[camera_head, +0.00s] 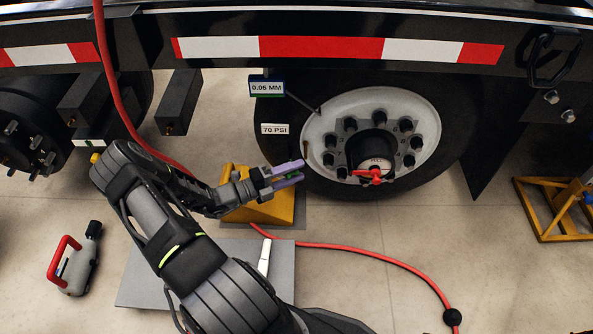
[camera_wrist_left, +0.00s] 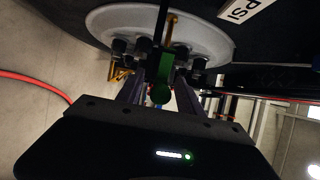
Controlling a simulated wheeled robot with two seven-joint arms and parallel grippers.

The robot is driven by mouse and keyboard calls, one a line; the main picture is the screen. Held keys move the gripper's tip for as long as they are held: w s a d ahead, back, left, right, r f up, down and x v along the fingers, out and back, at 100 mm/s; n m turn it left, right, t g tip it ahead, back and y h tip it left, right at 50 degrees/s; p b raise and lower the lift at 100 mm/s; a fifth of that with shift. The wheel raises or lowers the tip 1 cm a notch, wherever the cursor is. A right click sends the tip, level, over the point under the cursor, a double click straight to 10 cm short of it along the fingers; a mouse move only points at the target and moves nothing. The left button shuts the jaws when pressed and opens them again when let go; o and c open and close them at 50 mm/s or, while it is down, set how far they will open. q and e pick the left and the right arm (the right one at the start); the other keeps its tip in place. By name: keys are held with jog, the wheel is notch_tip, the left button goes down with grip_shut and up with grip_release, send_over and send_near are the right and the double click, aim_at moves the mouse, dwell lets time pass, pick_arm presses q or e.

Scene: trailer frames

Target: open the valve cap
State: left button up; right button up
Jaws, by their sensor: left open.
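The wheel (camera_head: 318,125) has a pale rim with dark lug nuts; it also shows in the left wrist view (camera_wrist_left: 105,20). A thin brass-coloured valve stem (camera_head: 306,150) stands at the rim's left edge; its outer end (camera_wrist_left: 172,22) shows in the left wrist view. I cannot make out a separate cap on it. My left gripper (camera_head: 302,171) is open, its purple-grey fingers pointing at the wheel just below and left of the stem. A green piece (camera_wrist_left: 165,75) with a dark upper part shows between the fingers; I cannot tell whether they touch it.
A red valve handle (camera_head: 374,177) sits at the hub. A yellow wheel chock (camera_head: 283,207) lies behind my gripper. A red hose (camera_head: 360,252) crosses the floor. A red-handled tool (camera_head: 78,262) stands at left.

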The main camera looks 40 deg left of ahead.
aim_at(286, 175)
pick_arm(q)
jog(key=p+v, duration=0.1)
jog(key=v, duration=0.5)
jog(key=shift+s+a, duration=0.1)
jog(key=shift+s, duration=0.05)
jog(key=shift+s+a, duration=0.15)
jog(key=shift+s, duration=0.25)
jog(key=shift+r, duration=0.1)
